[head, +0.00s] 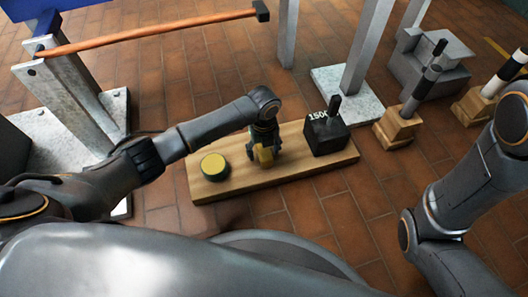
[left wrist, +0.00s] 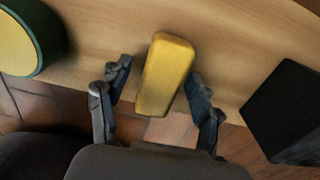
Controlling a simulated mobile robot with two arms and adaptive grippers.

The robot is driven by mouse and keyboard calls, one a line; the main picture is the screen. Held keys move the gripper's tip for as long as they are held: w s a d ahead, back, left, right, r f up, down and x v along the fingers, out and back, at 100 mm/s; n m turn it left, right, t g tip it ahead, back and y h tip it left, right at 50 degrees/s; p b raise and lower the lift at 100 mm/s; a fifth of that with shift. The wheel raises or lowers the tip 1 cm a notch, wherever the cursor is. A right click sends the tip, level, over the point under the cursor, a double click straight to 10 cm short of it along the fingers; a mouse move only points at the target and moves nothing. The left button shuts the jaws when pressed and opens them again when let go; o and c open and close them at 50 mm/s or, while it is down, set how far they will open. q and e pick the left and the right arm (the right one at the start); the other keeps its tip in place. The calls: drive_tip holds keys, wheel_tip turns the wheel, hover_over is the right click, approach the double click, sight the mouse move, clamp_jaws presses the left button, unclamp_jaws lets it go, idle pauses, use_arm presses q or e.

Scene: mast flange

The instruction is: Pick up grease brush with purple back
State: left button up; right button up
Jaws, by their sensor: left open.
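A yellow block-like piece (head: 265,157) is at the wooden board (head: 325,163); no purple shows on it, and I cannot tell whether it is the brush. My left gripper (head: 262,147) is over the board at this piece. In the left wrist view the yellow piece (left wrist: 166,74) lies between the fingertips of my left gripper (left wrist: 158,76). The fingers are spread apart on either side of it, with gaps visible. I see no purple-backed brush in either view. My right arm is at the right, but its gripper is out of view.
A round green tin with a yellow top (head: 214,167) stands left on the board. A black block marked 1500 (head: 326,137) stands right. Wooden blocks with dark handles (head: 398,128) (head: 478,105) and a grey metal piece (head: 430,65) stand on the tiled floor at right.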

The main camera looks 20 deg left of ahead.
use_arm(q)
clamp_jaws()
idle(0.3)
